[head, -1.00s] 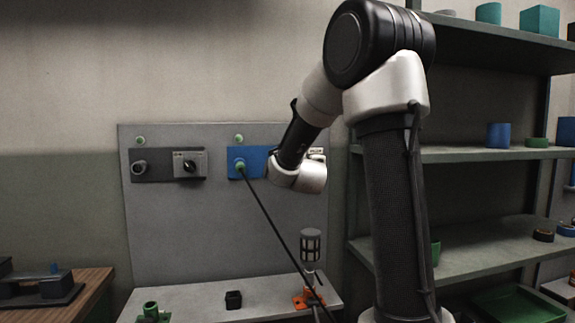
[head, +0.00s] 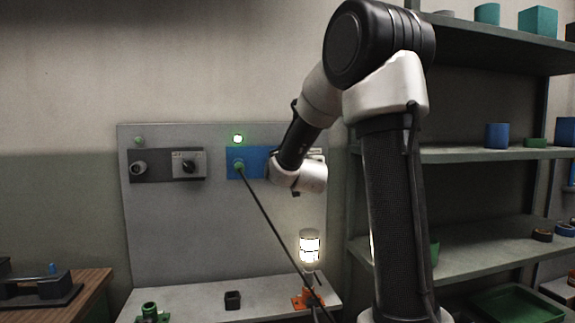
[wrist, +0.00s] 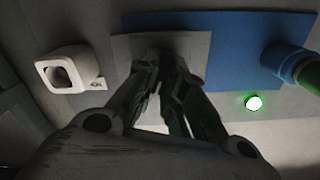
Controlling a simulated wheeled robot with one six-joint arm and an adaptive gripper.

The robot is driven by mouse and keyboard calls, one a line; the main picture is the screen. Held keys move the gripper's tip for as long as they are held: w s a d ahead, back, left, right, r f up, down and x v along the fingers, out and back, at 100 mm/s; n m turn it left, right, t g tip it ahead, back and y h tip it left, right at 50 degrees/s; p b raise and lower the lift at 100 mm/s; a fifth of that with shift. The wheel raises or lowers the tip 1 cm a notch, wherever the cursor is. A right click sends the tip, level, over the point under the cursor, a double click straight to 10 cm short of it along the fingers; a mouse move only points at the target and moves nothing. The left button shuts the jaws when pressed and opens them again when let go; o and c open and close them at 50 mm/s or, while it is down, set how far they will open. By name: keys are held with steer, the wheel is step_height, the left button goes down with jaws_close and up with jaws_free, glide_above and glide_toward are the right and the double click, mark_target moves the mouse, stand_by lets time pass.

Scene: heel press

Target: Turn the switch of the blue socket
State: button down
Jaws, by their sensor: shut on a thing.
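The blue socket (head: 236,170) is mounted on the grey wall panel, with a green plug (head: 239,165) and dark cable in it. In the wrist view, the blue plate (wrist: 225,50) lies behind a grey switch plate (wrist: 190,45). My gripper (wrist: 160,75) is at that grey plate, its fingers shut on the switch knob, which they hide. In the head view my wrist covers the switch. The green indicator light (head: 238,139) above the blue socket is lit, and it also glows in the wrist view (wrist: 254,103). The lamp (head: 309,246) on the bench is lit.
A dark socket plate (head: 150,172) with its own grey switch (head: 189,165) is on the left of the panel, its light (head: 138,140) unlit. A white fitting (wrist: 68,73) is close to my gripper. Shelves (head: 480,154) stand at the right.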

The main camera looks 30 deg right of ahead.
steer(key=shift+m, duration=1.5)
steer(key=c, duration=1.5)
jaws_free()
steer(key=shift+d, duration=0.1)
steer(key=v, duration=1.2)
steer(key=shift+f, duration=0.1)
